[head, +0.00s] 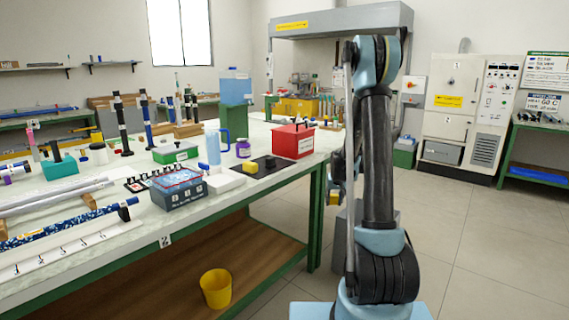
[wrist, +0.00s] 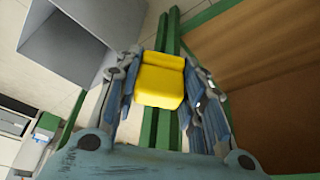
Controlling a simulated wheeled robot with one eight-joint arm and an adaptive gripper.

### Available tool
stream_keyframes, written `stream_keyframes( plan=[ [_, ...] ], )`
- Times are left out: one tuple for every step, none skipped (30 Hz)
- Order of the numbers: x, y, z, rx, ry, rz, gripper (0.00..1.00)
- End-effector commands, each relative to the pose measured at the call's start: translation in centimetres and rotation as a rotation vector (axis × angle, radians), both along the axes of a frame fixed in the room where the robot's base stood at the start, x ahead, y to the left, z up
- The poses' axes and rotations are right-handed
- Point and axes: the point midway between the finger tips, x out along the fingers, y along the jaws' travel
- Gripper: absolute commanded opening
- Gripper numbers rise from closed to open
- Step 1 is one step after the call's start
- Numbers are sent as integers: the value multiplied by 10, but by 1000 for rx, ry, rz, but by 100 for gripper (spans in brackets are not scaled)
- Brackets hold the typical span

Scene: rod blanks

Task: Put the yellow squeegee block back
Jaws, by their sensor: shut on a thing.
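The yellow squeegee block (wrist: 161,80) is between the two fingers of my gripper (wrist: 163,88) in the wrist view. The fingers are shut on its left and right sides. Its far part has a step or ridge across it. In the head view my gripper is mostly hidden behind my arm, beyond the right end of the bench. A small yellow patch shows there, low beside the arm. Behind the block, the wrist view shows green bench legs and a brown lower shelf, so the block is held clear of any surface.
The bench (head: 225,195) holds a red box (head: 293,141), a black mat (head: 252,168), a blue-grey case (head: 179,193) and a blue jug (head: 214,148). A yellow bucket (head: 216,288) stands on the lower shelf (head: 150,285). A grey box-shaped duct or bin (wrist: 70,45) is at upper left in the wrist view.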

Motion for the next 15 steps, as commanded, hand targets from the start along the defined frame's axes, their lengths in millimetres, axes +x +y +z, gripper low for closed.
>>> stream_keyframes(
  plan=[
    [0, 1, 0, 0, 0, 1, 15],
    [0, 1, 0, 0, 0, 1, 15],
    [0, 1, 0, 0, 0, 1, 15],
    [0, 1, 0, 1, 0, 1, 15],
    [0, 1, 0, 0, 0, 1, 15],
    [0, 1, 0, 0, 0, 1, 15],
    [0, 1, 0, 0, 0, 1, 15],
    [0, 1, 0, 0, 0, 1, 15],
    [0, 0, 0, 0, 0, 0, 15],
    [0, -1, 0, 0, 0, -1, 15],
    [0, -1, 0, -1, 0, -1, 15],
    [0, -1, 0, 0, 0, -1, 15],
    [0, -1, 1, 0, 0, 2, 15],
    [1, 0, 3, 0, 1, 7, 15],
    [1, 3, 6, 0, 2, 17, 15]
  ],
)
